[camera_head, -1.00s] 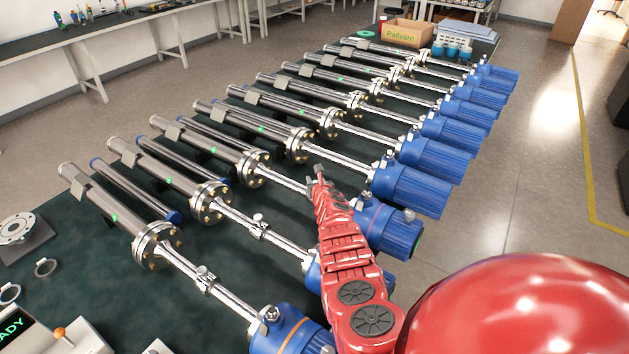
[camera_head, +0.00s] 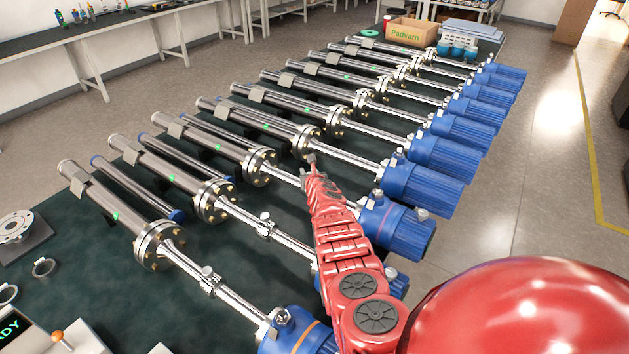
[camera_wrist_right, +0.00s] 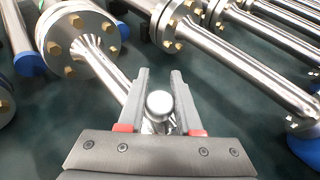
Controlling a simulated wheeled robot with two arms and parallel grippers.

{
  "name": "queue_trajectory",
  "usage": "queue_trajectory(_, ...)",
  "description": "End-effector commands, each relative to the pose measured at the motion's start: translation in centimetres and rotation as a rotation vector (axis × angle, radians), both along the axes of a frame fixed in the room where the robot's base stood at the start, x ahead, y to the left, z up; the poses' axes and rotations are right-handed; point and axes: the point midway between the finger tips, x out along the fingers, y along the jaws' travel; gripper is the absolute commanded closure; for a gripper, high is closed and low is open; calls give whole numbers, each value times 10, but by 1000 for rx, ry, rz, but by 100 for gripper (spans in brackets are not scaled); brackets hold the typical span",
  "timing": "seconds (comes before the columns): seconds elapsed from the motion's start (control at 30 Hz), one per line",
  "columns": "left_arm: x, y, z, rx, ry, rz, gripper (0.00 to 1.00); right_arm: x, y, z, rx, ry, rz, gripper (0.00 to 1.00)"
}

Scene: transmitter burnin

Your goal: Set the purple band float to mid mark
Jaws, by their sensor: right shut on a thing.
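The transmitter with a thin purple-looking band on its blue housing (camera_head: 408,236) lies on the dark table, third from the front. Its steel rod (camera_head: 346,203) runs left to a bolted flange (camera_head: 259,166). My right gripper (camera_head: 309,166) is at this rod, a short way from the flange. In the right wrist view my gripper (camera_wrist_right: 158,100) is shut on the float's round silver knob (camera_wrist_right: 158,103), with a finger on each side. The same flange (camera_wrist_right: 75,45) shows at the upper left. I cannot make out the mid mark. My left gripper is not in view.
Similar transmitters lie in a row on both sides, including an orange-banded one (camera_head: 300,334) in front. Their flanges and blue housings stand close to my right arm. A cardboard box (camera_head: 410,31) is at the far end. The floor (camera_head: 520,170) on the right is clear.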

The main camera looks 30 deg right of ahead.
Motion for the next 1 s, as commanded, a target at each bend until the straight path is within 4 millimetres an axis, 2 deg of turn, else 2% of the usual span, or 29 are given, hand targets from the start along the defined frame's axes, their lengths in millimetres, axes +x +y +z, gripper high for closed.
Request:
queue_trajectory(0.03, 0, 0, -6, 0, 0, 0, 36, 1, 2, -5, 1, 4, 1, 100)
queue_trajectory(0.33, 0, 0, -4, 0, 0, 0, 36, 2, 3, -4, 0, 8, 1, 100)
queue_trajectory(0.37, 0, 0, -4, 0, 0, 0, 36, 2, 3, -4, 1, 7, 1, 65)
queue_trajectory(0.5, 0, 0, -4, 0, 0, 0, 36, 2, 2, -3, 0, 6, 0, 40)
queue_trajectory(0.53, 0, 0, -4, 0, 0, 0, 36, 2, 2, -3, 0, 6, 0, 36)
queue_trajectory(0.83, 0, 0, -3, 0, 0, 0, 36, 1, 2, -2, -1, 6, -1, 36)
queue_trajectory(1.0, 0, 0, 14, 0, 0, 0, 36, -4, 7, 3, 4, 8, 0, 36)
